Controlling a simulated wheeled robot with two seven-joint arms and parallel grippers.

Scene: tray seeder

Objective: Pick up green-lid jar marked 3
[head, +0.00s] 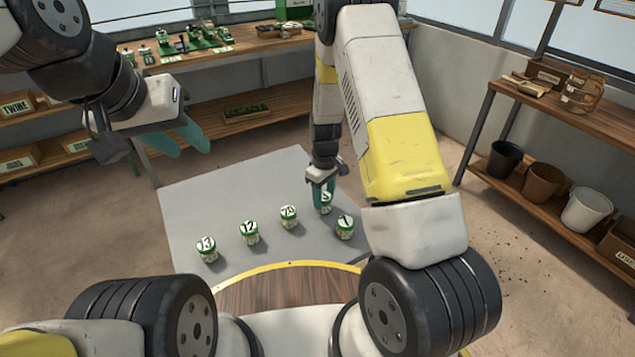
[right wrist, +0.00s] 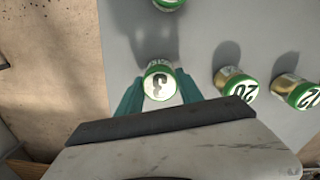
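The green-lid jar marked 3 (right wrist: 160,86) is between the two teal fingers of my right gripper (right wrist: 160,95) in the right wrist view. In the head view this jar (head: 326,205) stands upright on the grey table, partly hidden by my right gripper (head: 321,184). The fingers reach down on both sides of the jar, very close to its lid. I cannot tell whether they press on it. My left gripper (head: 183,138) is open and empty, well above the table at upper left.
Jars marked 20 (head: 289,217), 12 (head: 249,233) and 13 (head: 207,249) stand in a row to the left. Jar 1 (head: 345,228) stands close by, nearer to me. The grey table (head: 215,200) is clear behind the row. A shelf with pots (head: 543,185) is at right.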

